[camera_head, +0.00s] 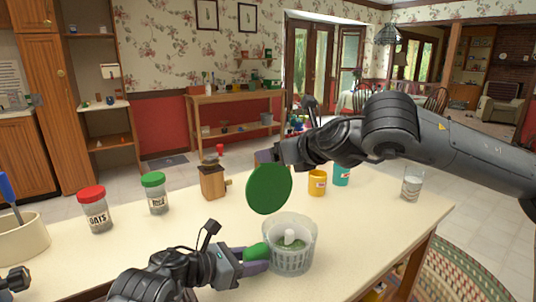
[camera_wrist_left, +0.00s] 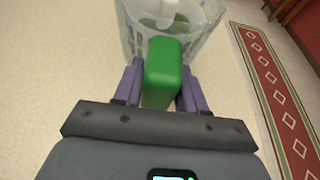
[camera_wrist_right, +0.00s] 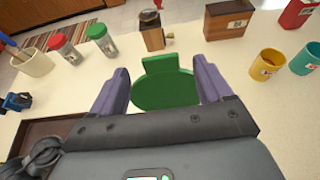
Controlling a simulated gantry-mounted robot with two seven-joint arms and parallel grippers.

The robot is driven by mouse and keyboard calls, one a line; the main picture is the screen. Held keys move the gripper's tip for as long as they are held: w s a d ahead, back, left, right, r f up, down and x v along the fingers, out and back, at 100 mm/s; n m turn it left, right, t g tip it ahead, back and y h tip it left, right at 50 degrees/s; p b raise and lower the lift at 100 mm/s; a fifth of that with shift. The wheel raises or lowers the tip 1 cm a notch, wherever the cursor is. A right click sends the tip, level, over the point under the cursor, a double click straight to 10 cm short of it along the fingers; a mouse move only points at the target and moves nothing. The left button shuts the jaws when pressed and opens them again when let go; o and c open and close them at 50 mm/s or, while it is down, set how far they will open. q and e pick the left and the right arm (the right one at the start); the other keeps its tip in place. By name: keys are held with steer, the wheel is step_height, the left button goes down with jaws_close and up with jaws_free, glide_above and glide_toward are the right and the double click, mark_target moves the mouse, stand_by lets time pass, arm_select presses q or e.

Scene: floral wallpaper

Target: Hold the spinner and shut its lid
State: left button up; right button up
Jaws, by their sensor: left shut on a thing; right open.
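The spinner is a clear slatted bowl (camera_head: 291,258) with a white post and green pieces inside; it stands on the table. Its round green lid (camera_head: 269,189) is raised steeply above the bowl's rim; whether it joins the rim is unclear. My left gripper (camera_head: 254,258) is shut on the green handle (camera_wrist_left: 165,72) at the bowl's side. My right gripper (camera_head: 277,156) is behind the lid in the head view. In the right wrist view its fingers are spread, with the lid (camera_wrist_right: 166,92) and its tab ahead of and between them; contact is not visible.
A yellow mug (camera_head: 317,184) and a teal mug (camera_head: 341,175) stand behind the spinner, a glass (camera_head: 411,185) to the right. A wooden grinder (camera_head: 213,182), green-lidded jar (camera_head: 155,195) and red-lidded jar (camera_head: 95,210) stand left. The tabletop right of the bowl is clear.

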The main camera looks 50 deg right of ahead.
glide_above(269, 183)
steer(key=w, duration=0.1)
steer(key=shift+d+f, duration=0.2)
steer(key=shift+f, duration=0.25)
steer(key=shift+d+f, duration=0.2)
steer(key=shift+f, duration=0.25)
steer(key=c, duration=1.4)
